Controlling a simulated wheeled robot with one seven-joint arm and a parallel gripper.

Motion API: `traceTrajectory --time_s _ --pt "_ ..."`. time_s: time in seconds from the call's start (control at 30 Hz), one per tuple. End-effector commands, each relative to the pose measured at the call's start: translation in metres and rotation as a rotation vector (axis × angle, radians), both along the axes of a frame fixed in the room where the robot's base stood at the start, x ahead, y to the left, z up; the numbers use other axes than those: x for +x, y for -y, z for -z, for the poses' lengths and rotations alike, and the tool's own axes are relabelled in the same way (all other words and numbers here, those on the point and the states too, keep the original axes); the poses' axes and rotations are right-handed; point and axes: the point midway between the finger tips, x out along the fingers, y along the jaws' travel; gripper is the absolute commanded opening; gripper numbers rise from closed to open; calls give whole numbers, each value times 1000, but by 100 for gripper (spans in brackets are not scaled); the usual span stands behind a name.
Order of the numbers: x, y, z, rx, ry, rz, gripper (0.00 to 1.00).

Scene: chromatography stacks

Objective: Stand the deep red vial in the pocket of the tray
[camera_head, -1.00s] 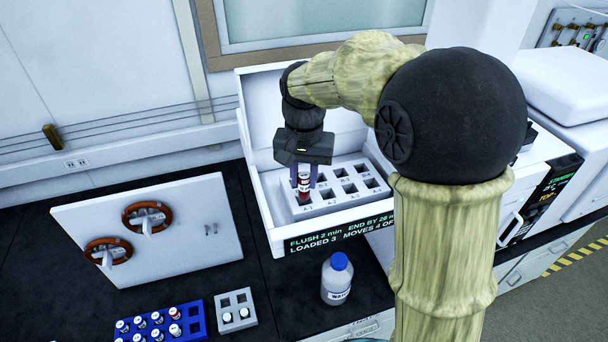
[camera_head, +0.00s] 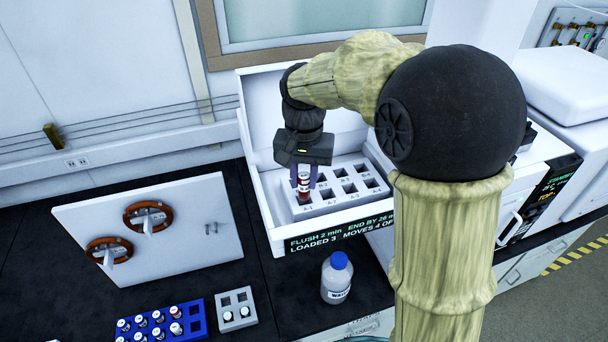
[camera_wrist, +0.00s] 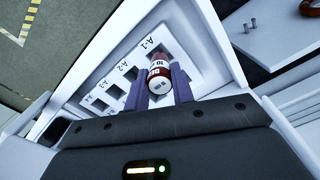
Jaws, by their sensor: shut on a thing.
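The deep red vial (camera_head: 304,187), with a white label and pale cap, is held upright or nearly so between the purple fingers of my gripper (camera_head: 303,176). It is at the front-left pocket of the grey tray (camera_head: 330,203), by the label A-1. In the wrist view the vial (camera_wrist: 158,74) sits between both fingertips (camera_wrist: 160,88), cap towards the camera, next to the A-1 label on the tray (camera_wrist: 187,58). Its lower end is hidden, so I cannot tell how deep it is in the pocket. The tray's other visible pockets look empty.
The tray stands inside a white open-lidded box (camera_head: 262,200) with raised walls. A blue-capped bottle (camera_head: 337,280), a blue rack of vials (camera_head: 196,318), a small grey rack (camera_head: 246,296) and a white panel with brown rings (camera_head: 190,200) stand nearby.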

Motion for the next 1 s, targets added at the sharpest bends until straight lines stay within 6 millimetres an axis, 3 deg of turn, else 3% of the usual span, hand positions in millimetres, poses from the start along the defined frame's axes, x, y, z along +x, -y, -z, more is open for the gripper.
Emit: traceTrajectory --time_s 1.0 --pt "0 0 26 0 -1 0 2"
